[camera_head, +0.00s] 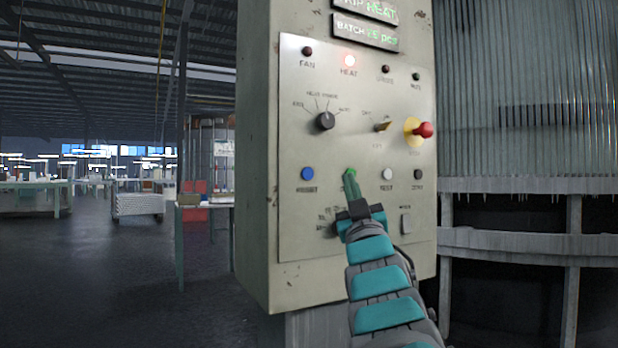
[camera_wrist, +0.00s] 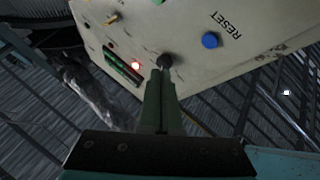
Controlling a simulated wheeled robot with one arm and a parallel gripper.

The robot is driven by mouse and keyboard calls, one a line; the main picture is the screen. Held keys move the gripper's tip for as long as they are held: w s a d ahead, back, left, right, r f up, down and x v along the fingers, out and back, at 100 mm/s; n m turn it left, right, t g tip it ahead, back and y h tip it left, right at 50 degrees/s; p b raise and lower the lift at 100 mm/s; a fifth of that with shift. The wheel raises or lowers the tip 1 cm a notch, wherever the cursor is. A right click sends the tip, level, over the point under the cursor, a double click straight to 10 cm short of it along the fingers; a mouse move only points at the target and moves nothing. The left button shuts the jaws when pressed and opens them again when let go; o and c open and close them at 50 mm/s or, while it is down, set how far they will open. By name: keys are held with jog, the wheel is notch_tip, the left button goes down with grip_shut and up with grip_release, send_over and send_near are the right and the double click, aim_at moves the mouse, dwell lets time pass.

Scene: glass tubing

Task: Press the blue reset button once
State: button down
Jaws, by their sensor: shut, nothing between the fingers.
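The blue reset button (camera_head: 307,174) is round and sits at the left end of the lower button row on the control panel, above its label. In the wrist view the blue button (camera_wrist: 210,40) lies to the right of my fingertips, beside the word RESET. My gripper (camera_head: 349,178) is shut and empty, its green fingers pointing up at the panel, to the right of the blue button. In the wrist view my gripper (camera_wrist: 162,74) overlaps the area just below a dark knob. The fingers are apart from the blue button; their distance from the panel is unclear.
A ribbed wall (camera_head: 530,90) stands at right.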

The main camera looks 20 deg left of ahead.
aim_at(308, 173)
jog(key=shift+s+a+r+n+y, duration=0.55)
jog(key=shift+s+a+y, duration=0.2)
jog(key=shift+a+y, duration=0.15)
jog(key=w+a+p, duration=0.2)
jog(key=w+a, duration=0.1)
jog(key=w+a+p, duration=0.1)
jog(key=w+a, duration=0.1)
jog(key=a, duration=0.1)
jog(key=shift+w+a+f+p, duration=0.1)
jog(key=shift+w+a+p, duration=0.2)
jog(key=shift+w+p, duration=0.1)
jog(key=shift+w+a, duration=0.1)
jog(key=shift+a, duration=0.1)
dwell(1.6)
jog(key=shift+w+a, duration=0.15)
